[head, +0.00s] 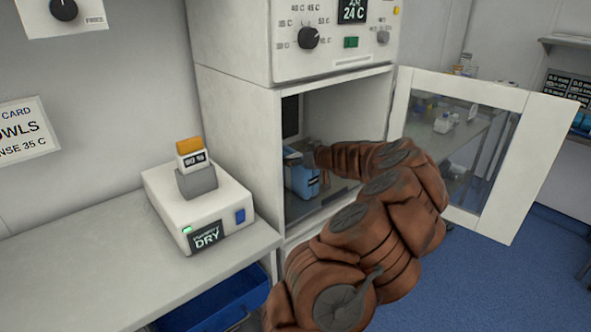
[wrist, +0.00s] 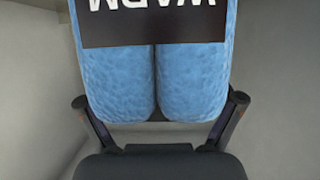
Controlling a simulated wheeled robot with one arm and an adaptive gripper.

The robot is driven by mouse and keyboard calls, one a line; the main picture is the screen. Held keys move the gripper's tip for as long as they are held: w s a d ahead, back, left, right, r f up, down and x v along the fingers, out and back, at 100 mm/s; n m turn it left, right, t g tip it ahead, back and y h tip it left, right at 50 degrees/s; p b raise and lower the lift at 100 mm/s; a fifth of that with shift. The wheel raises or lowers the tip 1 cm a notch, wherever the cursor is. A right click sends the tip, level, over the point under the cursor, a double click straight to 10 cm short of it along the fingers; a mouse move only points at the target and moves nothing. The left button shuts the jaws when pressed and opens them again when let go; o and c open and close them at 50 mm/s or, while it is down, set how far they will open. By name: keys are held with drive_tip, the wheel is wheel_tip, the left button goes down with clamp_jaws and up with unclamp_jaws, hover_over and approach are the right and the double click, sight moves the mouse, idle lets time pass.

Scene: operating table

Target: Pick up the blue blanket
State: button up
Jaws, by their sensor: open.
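The blue blanket (head: 302,180) sits inside the open warming cabinet, on its floor, partly hidden by my arm. In the wrist view the blanket (wrist: 190,80) is folded or rolled into two plump lobes, with a dark label lettered in white across it. My gripper (wrist: 160,115) is open, with one finger at each side of the blanket's near end. The fingertips are largely hidden by or beside the blanket, and I cannot tell whether they touch it. In the head view my gripper (head: 310,160) is inside the cabinet at the blanket, small and partly hidden.
The cabinet (head: 235,130) has its glass door (head: 507,155) swung open to the right. A white box with a DRY display (head: 200,205) stands on the counter (head: 120,245) at left. A blue bin (head: 215,300) is below the counter. Blue floor is clear at right.

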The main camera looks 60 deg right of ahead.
drive_tip(key=shift+w+d+f, duration=0.2)
drive_tip(key=shift+w, duration=0.45)
clamp_jaws()
idle(0.4)
